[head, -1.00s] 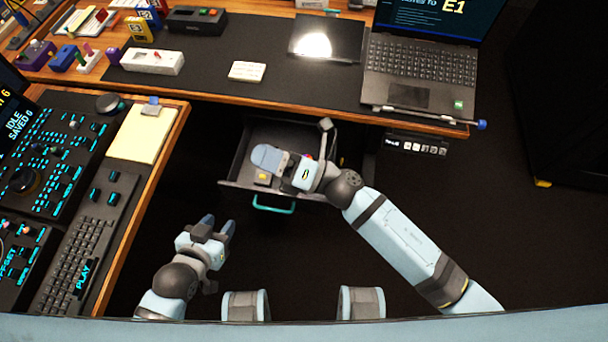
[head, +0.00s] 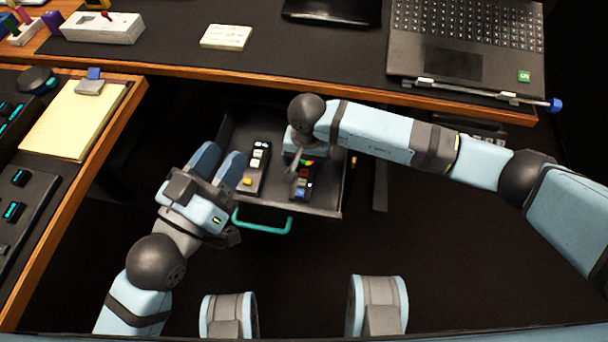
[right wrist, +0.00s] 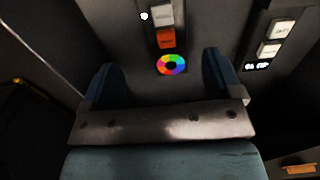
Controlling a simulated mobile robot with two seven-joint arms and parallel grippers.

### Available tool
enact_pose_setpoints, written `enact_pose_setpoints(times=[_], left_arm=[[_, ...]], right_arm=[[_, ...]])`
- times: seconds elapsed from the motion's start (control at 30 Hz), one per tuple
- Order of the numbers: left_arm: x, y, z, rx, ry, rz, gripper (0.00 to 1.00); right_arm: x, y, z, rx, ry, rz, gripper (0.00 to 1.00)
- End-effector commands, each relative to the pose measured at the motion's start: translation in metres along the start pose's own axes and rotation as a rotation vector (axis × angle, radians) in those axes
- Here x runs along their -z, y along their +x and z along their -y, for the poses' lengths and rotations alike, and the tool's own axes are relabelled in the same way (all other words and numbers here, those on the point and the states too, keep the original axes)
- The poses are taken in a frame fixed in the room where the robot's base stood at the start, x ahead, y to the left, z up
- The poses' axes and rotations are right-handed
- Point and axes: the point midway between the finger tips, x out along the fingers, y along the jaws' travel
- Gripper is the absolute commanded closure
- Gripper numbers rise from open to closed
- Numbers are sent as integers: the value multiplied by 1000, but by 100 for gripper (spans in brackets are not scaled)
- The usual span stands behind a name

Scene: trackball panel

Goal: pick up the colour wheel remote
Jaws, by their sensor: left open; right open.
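The colour wheel remote (head: 302,184) is a dark remote with coloured buttons, lying in the right part of the open drawer (head: 326,208). In the right wrist view its colour wheel (right wrist: 172,65) and an orange button show between the fingertips. My right gripper (right wrist: 161,62) is open and empty, pointing down over the remote; my own wrist hides part of it in the head view. My left gripper (head: 220,160) is open and empty at the drawer's left front edge. Whether my right fingers touch the remote, I cannot tell.
A second dark remote (head: 257,167) with pale buttons and a yellow one lies to the left in the drawer. The drawer has a teal handle (head: 262,222). The desk edge (head: 330,78) runs behind, with a laptop (head: 455,50) on top.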

Motion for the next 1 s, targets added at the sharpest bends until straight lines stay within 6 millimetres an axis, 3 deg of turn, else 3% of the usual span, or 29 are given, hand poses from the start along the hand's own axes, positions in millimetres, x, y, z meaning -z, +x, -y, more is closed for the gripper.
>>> enact_pose_setpoints(times=[0.4,0.73,0.9,1.0], left_arm=[[-35,-2,6,-7,-4,112,57],[-38,-2,6,-8,-5,129,57],[-37,-2,6,-8,-5,128,57],[-37,-2,6,-8,-5,128,57]], right_arm=[[0,57,8,4,4,6,15],[1,61,8,5,2,3,15],[1,61,8,5,3,3,54],[1,61,8,5,3,3,71]])
